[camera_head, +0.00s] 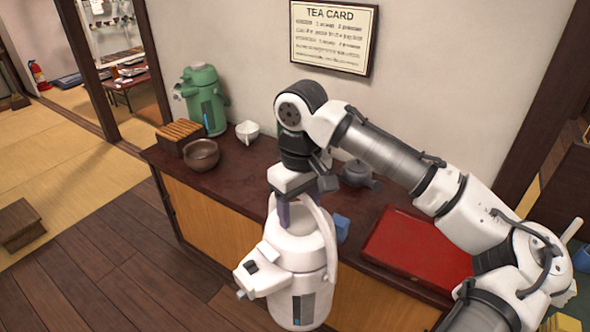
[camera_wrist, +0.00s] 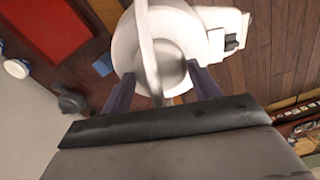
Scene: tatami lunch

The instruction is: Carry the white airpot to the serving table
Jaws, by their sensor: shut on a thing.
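The white airpot (camera_head: 297,258) hangs upright from my gripper (camera_head: 283,212) in front of the counter's near edge in the head view. Its handle arches up between the fingers, and its spout points to the left. In the wrist view the airpot (camera_wrist: 175,35) fills the top middle, seen from above. My gripper (camera_wrist: 165,90) is shut on its handle there, one dark finger on each side. The airpot hides part of the counter front. A low dark table (camera_head: 130,80) with things on it stands in the far room; I cannot tell whether it is the serving table.
Free wooden floor (camera_head: 105,240) lies at the left. A wooden step (camera_head: 20,223) stands on the tatami.

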